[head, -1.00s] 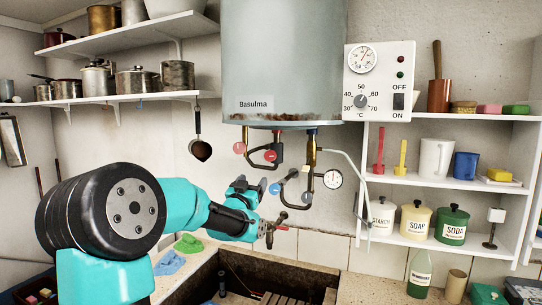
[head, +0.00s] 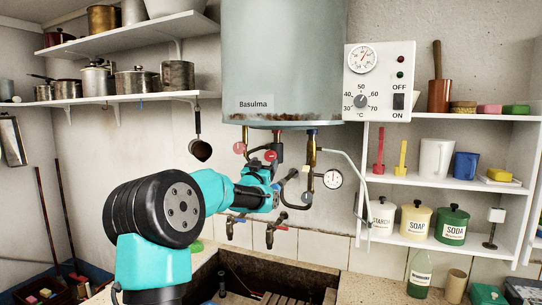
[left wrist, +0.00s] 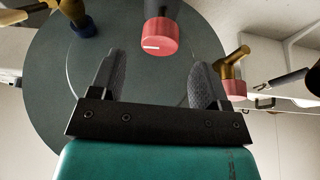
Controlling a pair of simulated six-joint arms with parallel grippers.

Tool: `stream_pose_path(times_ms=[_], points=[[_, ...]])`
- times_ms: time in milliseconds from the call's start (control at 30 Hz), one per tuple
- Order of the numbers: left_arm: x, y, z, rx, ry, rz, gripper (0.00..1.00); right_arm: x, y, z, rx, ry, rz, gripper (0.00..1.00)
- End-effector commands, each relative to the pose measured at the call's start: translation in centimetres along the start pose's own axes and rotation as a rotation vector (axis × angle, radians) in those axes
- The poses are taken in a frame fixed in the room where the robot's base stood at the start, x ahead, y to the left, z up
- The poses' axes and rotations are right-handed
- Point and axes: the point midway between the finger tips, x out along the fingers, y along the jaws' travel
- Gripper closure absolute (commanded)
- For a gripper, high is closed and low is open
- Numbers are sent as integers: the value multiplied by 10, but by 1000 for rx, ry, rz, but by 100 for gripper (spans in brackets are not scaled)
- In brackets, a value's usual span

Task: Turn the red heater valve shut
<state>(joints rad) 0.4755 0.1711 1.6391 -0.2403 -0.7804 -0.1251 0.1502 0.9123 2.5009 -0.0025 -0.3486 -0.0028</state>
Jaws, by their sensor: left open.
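Two red round valve knobs hang on the pipes under the heater tank: a left one (head: 239,148) and a right one (head: 270,156). In the left wrist view a red knob with a white line (left wrist: 158,38) is ahead of my open fingers, roughly centred between them and apart from both. A second red knob (left wrist: 237,87) is right of the right finger. My left gripper (left wrist: 158,72) is open and empty. In the head view it is just below the right red knob, its fingers hard to make out. My right gripper is in neither view.
The heater tank (head: 283,65) hangs above. A pressure gauge (head: 332,179) and bent pipes are close on the right. A blue knob (left wrist: 85,27) is near the left finger in the wrist view. Taps (head: 277,228) stick out over the stone trough (head: 206,272) below.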

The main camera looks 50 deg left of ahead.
Motion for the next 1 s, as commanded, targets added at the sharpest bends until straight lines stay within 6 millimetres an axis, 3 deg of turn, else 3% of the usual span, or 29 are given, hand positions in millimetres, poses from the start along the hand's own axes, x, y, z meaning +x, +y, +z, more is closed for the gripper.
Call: stream_pose_path(times_ms=[300,500,933,1000], points=[[44,1,0,0,1,1,30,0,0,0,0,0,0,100],[63,0,0,0,0,1,30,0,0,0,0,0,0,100],[69,0,0,0,0,0,30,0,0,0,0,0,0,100],[69,0,0,0,0,0,37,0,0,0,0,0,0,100]])
